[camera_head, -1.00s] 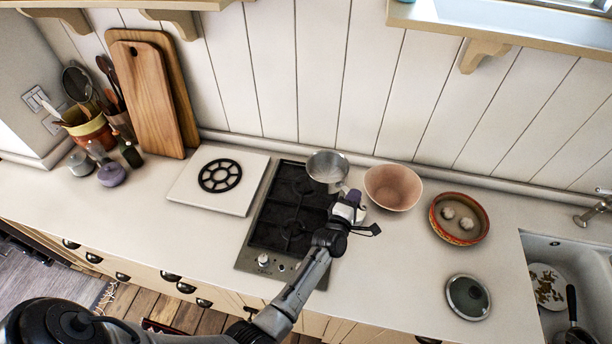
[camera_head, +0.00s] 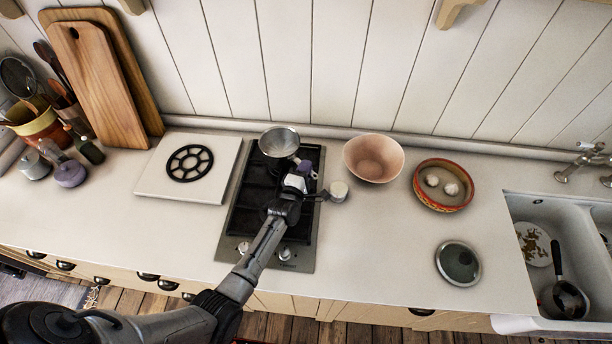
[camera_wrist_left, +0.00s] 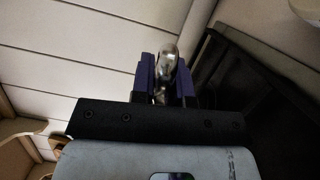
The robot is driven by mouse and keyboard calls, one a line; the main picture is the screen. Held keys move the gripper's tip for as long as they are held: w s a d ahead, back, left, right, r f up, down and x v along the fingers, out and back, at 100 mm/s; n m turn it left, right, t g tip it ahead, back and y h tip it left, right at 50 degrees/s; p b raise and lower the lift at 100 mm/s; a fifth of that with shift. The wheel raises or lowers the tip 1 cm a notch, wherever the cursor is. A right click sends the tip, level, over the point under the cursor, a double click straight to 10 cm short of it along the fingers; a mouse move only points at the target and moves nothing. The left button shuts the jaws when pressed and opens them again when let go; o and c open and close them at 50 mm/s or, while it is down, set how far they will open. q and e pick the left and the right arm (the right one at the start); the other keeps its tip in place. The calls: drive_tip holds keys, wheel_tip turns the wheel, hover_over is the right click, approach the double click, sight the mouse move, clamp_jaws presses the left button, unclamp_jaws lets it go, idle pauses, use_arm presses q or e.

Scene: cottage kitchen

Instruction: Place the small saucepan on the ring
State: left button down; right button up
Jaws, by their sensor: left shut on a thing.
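The small metal saucepan (camera_head: 279,141) is over the rear of the black hob, held up by my left gripper (camera_head: 297,178). The left gripper is shut on its handle; in the left wrist view the purple fingers (camera_wrist_left: 165,80) close on a shiny metal piece (camera_wrist_left: 170,62). The pan looks upright and empty. The black spoked ring (camera_head: 190,163) lies bare on a white square plate (camera_head: 151,187), left of the hob and the pan. My right gripper is not in view.
The dark hob (camera_head: 258,215) lies under my arm. Farther right are a red-rimmed dish (camera_head: 443,185) and a lid (camera_head: 458,263). Cutting boards (camera_head: 95,85) lean behind the plate.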

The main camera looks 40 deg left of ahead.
use_arm(q)
drive_tip(key=shift+f+b, duration=1.75)
drive_tip(key=shift+f, duration=0.25)
drive_tip(key=shift+r, duration=0.1)
drive_tip(key=c, duration=1.6)
unclamp_jaws()
drive_tip(key=shift+f, duration=0.3)
drive_tip(key=o, duration=0.5)
drive_tip(key=shift+r, duration=0.1)
